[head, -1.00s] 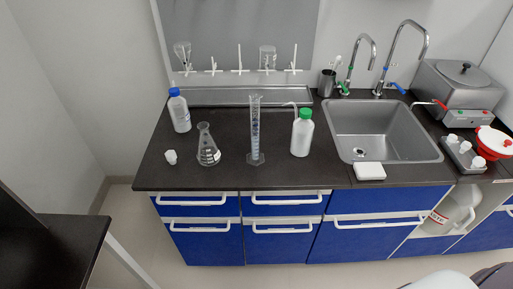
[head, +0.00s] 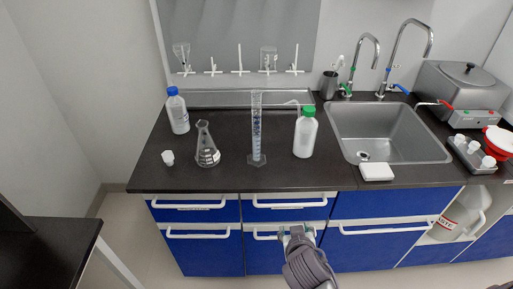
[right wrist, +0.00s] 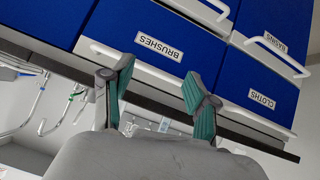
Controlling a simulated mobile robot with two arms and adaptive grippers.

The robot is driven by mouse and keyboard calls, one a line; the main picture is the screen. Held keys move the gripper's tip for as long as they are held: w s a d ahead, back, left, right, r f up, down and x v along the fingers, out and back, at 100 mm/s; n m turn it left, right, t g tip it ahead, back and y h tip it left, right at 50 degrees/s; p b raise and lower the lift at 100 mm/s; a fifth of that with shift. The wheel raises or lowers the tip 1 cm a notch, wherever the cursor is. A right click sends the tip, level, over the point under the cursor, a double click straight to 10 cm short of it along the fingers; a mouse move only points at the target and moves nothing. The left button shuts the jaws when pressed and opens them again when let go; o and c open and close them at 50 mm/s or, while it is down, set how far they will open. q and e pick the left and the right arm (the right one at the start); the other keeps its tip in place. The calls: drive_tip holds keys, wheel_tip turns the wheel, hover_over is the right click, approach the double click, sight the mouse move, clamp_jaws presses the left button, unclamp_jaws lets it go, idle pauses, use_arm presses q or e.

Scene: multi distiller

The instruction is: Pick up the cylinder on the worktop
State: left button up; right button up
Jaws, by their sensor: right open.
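A tall clear graduated cylinder (head: 256,125) with blue markings stands upright on the dark worktop (head: 330,181), between a conical flask and a white bottle with a green cap. My right gripper (head: 297,231) is in front of the drawers, below the worktop's front edge and well apart from the cylinder. In the right wrist view my right gripper (right wrist: 158,68) has its two green-padded fingers spread with nothing between them. The cylinder cannot be made out in that view. My left gripper is not in view.
The conical flask (head: 206,148) stands left of the cylinder, with a small white object (head: 168,157) and a blue-capped bottle (head: 178,112) further left. The green-capped bottle (head: 305,135) is close on the right, before the sink (head: 390,135). Blue drawers (head: 200,255) with white handles lie below.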

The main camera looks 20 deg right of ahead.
drive_tip(key=w+a+r+m+t+h, duration=0.1)
drive_tip(key=w+r+t, duration=0.3)
drive_tip(key=w+r, duration=0.25)
drive_tip(key=t, duration=0.4)
approach(257, 137)
drive_tip(key=shift+n+y, duration=0.3)
drive_tip(key=shift+y, duration=0.1)
drive_tip(key=x, duration=0.1)
drive_tip(key=p+x, duration=0.1)
drive_tip(key=x, duration=0.3)
drive_tip(key=shift+w+d+f+p, duration=0.2)
drive_tip(key=shift+d+f+p, duration=0.1)
drive_tip(key=shift+f, duration=0.1)
drive_tip(key=shift+w, duration=0.35)
drive_tip(key=p+x, duration=0.1)
drive_tip(key=x, duration=0.1)
drive_tip(key=r+p+x, duration=0.1)
drive_tip(key=x, duration=0.1)
drive_tip(key=shift+w+d, duration=0.1)
drive_tip(key=shift+w, duration=0.2)
drive_tip(key=shift+w+f, duration=0.15)
drive_tip(key=shift+w, duration=0.2)
drive_tip(key=shift+c, duration=0.2)
clamp_jaws()
